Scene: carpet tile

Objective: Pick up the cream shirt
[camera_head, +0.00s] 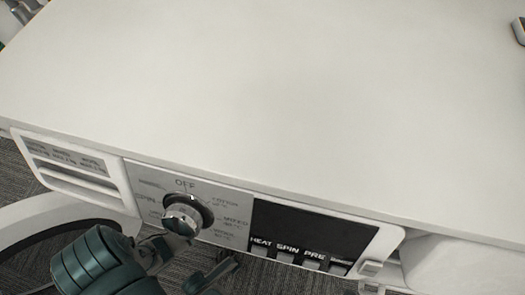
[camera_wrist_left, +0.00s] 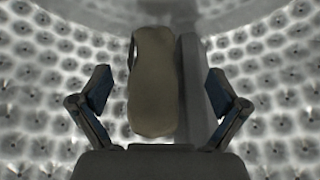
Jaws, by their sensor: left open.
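The cream shirt (camera_wrist_left: 153,90) shows in the left wrist view as a dull beige, rounded, upright bundle inside a metal drum. My left gripper (camera_wrist_left: 159,78) is open, with one finger on each side of the shirt. Gaps show between both fingers and the cloth, so neither finger appears to touch it. In the head view the shirt is hidden; my dark green left arm is at the bottom left, in front of the washing machine. My right gripper is not in view.
The drum wall (camera_wrist_left: 270,75) is dimpled and surrounds the gripper; a grey fin (camera_wrist_left: 192,85) stands just right of the shirt. The head view shows the washing machine's bare white top (camera_head: 260,90), its dial (camera_head: 183,218), the open round door (camera_head: 50,215) at left, and grey carpet below.

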